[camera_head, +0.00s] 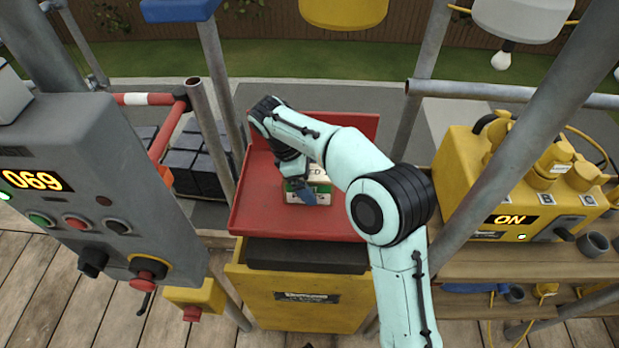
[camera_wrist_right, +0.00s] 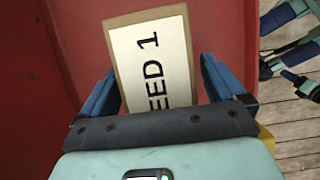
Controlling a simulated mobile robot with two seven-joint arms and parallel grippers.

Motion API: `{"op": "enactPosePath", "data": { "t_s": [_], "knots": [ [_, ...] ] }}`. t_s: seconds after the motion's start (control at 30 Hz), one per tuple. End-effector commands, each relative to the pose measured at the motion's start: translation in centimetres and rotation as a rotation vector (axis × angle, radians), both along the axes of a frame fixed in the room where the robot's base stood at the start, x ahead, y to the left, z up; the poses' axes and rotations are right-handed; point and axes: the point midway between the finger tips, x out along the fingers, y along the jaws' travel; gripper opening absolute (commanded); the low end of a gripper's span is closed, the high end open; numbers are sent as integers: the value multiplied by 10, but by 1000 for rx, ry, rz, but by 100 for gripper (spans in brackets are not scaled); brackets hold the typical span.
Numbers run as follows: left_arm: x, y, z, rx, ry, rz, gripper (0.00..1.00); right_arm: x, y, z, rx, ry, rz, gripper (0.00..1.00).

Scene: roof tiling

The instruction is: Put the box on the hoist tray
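The box (camera_head: 310,190), white on top with green on its side, sits on the red hoist tray (camera_head: 258,212) in the head view. In the right wrist view, the box's pale label (camera_wrist_right: 150,62) reads "EED 1", and red tray surface (camera_wrist_right: 80,35) lies around it. My right gripper (camera_head: 303,190) reaches down over the box. Its blue fingers (camera_wrist_right: 160,85) stand on either side of the box, with a narrow gap at the right finger. The arm hides part of the box and tray. Teal arm parts show at the wrist view's right edge; my left gripper is not clear there.
A grey control panel (camera_head: 100,170) reading 069 stands at the left. A yellow machine (camera_head: 465,165) marked ON is on the right shelf. Grey scaffold poles (camera_head: 213,125) flank the tray. A yellow bin (camera_head: 265,295) is below it. Lamps hang overhead.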

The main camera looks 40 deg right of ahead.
Motion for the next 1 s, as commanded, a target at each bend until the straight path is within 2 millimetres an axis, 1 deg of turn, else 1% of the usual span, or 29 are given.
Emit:
{"op": "enactPosePath", "data": {
  "t_s": [0.27, 0.37, 0.47, 0.7, 0.8, 0.9, 1.0],
  "knots": [
    [0, 0, 0, 0, 0, 0, 43, 0, 0, 1, 0, -1, 0, 96],
    [0, 0, 2, 0, 0, 0, 43, 2, 2, 8, 0, -3, 1, 96],
    [1, 0, 7, 0, 0, 0, 43, 6, 6, 23, 0, -5, 2, 96],
    [6, 0, 25, 0, -6, 0, 43, 19, 22, 73, 0, -5, 2, 96],
    [9, 0, 33, 0, -9, 0, 43, 24, 27, 91, -1, -4, 2, 96],
    [11, 0, 39, -1, -11, 0, 43, 27, 32, 104, -1, -2, 2, 96],
    [13, 0, 43, 0, -14, -1, 43, 29, 34, 111, 0, -2, 2, 96]
  ]
}}
